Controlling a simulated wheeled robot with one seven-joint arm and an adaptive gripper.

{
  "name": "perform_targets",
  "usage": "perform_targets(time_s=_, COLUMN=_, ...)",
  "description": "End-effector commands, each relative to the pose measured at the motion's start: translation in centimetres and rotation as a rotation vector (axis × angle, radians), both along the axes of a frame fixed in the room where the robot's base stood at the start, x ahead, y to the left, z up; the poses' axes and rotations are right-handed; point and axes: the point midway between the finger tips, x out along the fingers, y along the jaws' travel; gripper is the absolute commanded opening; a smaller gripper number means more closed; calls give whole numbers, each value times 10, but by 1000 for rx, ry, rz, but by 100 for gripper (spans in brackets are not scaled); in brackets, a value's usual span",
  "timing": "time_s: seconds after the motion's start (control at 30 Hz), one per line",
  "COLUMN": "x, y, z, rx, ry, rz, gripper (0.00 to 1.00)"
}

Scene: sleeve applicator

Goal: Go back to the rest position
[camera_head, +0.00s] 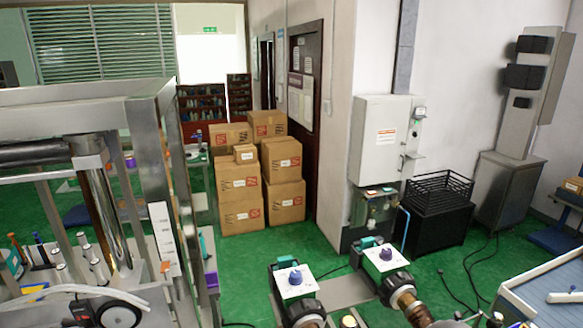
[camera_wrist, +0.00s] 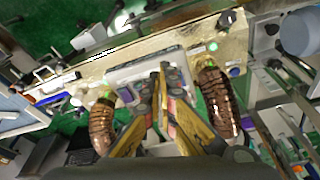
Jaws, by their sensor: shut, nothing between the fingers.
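My gripper (camera_wrist: 163,98) shows at the lower middle of the wrist view, with its yellowish fingers together and nothing between them. Two brown ribbed cylinders, one on the left (camera_wrist: 102,125) and one on the right (camera_wrist: 218,100), flank the fingers in this view. A pale tan bench-like surface (camera_wrist: 120,58) lies beyond the fingertips. In the head view, two green-and-white machines, one in the middle (camera_head: 293,283) and one to its right (camera_head: 385,259), have brown ribbed ends at the bottom edge. My gripper is outside the head view.
A metal frame (camera_head: 160,130) stands at the left of the head view. Stacked cardboard boxes (camera_head: 241,196) stand behind. A black crate (camera_head: 438,190) and a grey cabinet (camera_head: 508,190) are at right. Green floor (camera_head: 235,262) is open in the middle, with cables at right.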

Motion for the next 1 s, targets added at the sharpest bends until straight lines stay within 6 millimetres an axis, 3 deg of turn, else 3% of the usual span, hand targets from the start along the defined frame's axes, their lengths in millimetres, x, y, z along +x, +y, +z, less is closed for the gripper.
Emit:
perform_targets(time_s=0.03, x=-4, y=0, z=-11, rx=1, ry=-35, rz=-5, gripper=0)
perform_targets(time_s=0.4, x=-20, y=0, z=-24, rx=1, ry=-237, rz=-3, gripper=0)
perform_targets(time_s=1.0, x=-21, y=0, z=-28, rx=1, ry=-250, rz=-2, gripper=0)
